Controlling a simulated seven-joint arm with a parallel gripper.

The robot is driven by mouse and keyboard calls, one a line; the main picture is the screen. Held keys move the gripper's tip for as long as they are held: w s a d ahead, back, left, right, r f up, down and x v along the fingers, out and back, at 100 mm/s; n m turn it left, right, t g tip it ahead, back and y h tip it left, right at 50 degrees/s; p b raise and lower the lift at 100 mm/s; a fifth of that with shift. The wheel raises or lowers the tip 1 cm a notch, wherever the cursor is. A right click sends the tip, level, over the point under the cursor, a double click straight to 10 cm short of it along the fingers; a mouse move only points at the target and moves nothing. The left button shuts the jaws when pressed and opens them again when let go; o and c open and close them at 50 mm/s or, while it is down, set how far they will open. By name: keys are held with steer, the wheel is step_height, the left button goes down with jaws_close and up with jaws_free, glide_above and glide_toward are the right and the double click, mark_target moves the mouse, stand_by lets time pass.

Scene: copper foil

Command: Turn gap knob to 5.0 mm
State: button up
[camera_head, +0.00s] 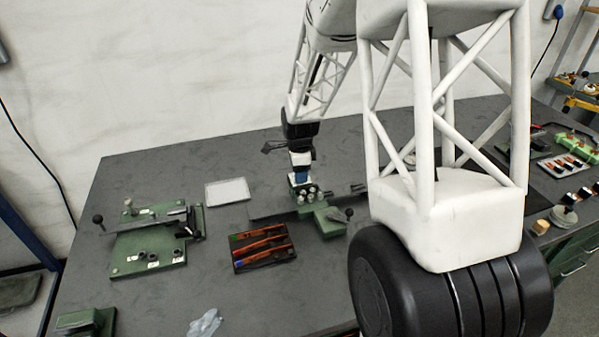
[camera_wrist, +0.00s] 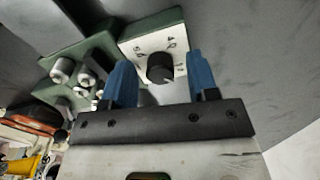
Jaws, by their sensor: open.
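The gap knob (camera_wrist: 160,67) is a small black round knob on a white dial plate (camera_wrist: 137,52) with printed numbers, set on a green housing, in the wrist view. My gripper (camera_wrist: 157,80) is open, with one blue finger on each side of the knob and a visible gap to both. Whether the fingertips reach down level with the knob is hard to tell. The pointer's exact setting is too small to read. In the head view my gripper (camera_head: 301,177) is over the green machine (camera_head: 326,219) near the table's middle, and it hides the knob there.
Several pale rollers (camera_wrist: 64,70) sit beside the dial. A black tray (camera_head: 263,247) with red-handled tools lies left of the machine in the head view. A second green fixture (camera_head: 148,240) stands further left, and a white sheet (camera_head: 227,192) lies behind.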

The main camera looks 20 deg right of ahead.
steer(key=shift+f, duration=0.1)
steer(key=shift+c, duration=0.2)
steer(key=c, duration=0.9)
